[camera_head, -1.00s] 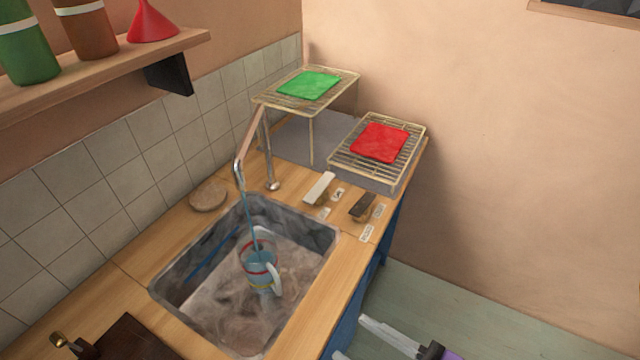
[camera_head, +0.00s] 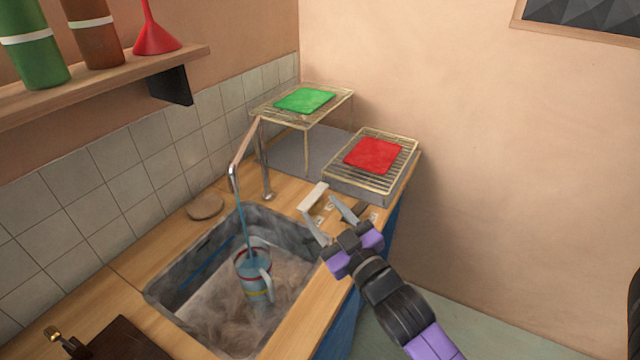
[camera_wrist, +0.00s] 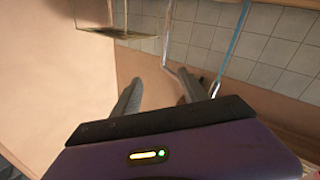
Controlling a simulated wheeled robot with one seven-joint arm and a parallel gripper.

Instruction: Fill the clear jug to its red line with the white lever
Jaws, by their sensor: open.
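The clear jug (camera_head: 254,276) stands upright in the sink under the tap (camera_head: 235,175). A blue stream of water (camera_head: 245,225) runs from the spout into it. The jug has a red line near its top, a yellow band low down and a white handle at right. The exact water level is hard to tell. The white lever (camera_head: 312,197) is on the counter behind the sink. My gripper (camera_head: 322,219) is open and empty, its fingers close to the white lever, with no clear contact. The wrist view shows both fingers (camera_wrist: 158,95) apart, with the water stream (camera_wrist: 232,45) beyond.
A dark lever (camera_head: 352,212) sits right of the white one, partly behind my gripper. Small labels lie near both. Wire racks hold a green cloth (camera_head: 305,101) and a red cloth (camera_head: 373,155). A round wooden disc (camera_head: 205,207) lies left of the tap.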

